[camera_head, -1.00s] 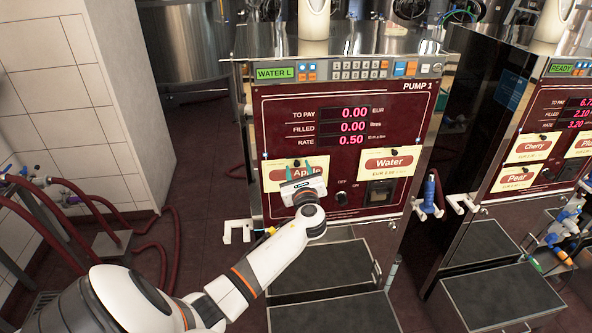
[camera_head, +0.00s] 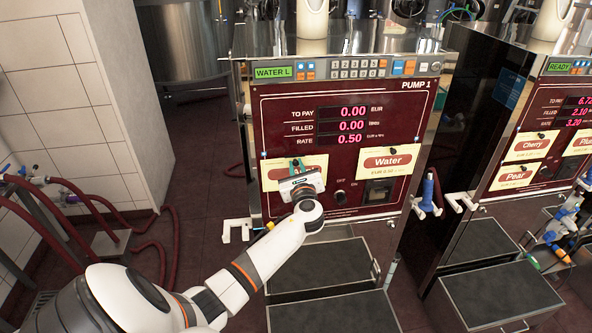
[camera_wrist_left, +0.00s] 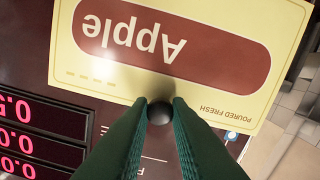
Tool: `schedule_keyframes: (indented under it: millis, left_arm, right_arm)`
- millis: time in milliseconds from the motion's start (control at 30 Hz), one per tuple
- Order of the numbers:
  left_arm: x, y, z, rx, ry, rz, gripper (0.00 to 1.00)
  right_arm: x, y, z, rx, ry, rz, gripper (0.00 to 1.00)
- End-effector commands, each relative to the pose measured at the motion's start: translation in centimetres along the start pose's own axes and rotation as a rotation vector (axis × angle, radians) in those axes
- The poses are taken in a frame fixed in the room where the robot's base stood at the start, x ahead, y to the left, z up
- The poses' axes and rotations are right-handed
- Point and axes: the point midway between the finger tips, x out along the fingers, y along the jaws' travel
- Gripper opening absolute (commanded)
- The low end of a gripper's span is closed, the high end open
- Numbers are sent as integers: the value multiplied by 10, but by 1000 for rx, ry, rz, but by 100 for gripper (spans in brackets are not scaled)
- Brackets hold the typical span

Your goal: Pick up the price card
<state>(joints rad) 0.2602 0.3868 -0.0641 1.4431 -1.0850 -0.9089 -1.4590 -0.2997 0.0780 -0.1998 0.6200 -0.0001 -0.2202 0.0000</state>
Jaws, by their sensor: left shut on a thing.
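The Apple price card (camera_head: 276,182) is a yellow card with a red label on the front of Pump 1, mostly hidden behind my left gripper in the head view. In the left wrist view the Apple card (camera_wrist_left: 225,25) fills the upper part, upside down. My left gripper (camera_head: 298,168) is at the card's top edge. In the wrist view its green fingers (camera_wrist_left: 160,112) are shut on a dark round knob (camera_wrist_left: 160,113) at the card's edge. Whether the card is clear of the panel cannot be told. My right gripper is not in view.
The Water card (camera_head: 389,161) hangs to the right on the same dark red panel (camera_head: 300,100). Below stand dark trays (camera_head: 318,266). Red hoses (camera_head: 150,245) lie on the left floor.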

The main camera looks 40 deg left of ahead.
Motion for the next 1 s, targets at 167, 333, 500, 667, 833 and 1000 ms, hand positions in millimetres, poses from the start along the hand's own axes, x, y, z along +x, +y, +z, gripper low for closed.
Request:
schedule_keyframes:
  millis: [167, 333, 500, 667, 833, 1000]
  left_arm:
    - [-7, 2, -6, -1, 1, 2, 3]
    - [-25, 6, -18, -3, 1, 5, 0]
    - [-55, 10, -32, -5, 0, 5, 0]
    - [-84, 14, -47, -4, 0, 4, 0]
    - [-111, 17, -61, -4, 0, 2, 0]
    - [-130, 20, -71, -2, 0, 2, 0]
  right_arm:
    - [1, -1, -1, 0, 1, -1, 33]
    - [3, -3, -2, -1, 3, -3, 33]
    - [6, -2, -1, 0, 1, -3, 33]
    - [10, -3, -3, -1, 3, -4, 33]
    - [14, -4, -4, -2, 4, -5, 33]
    - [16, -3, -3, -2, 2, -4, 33]
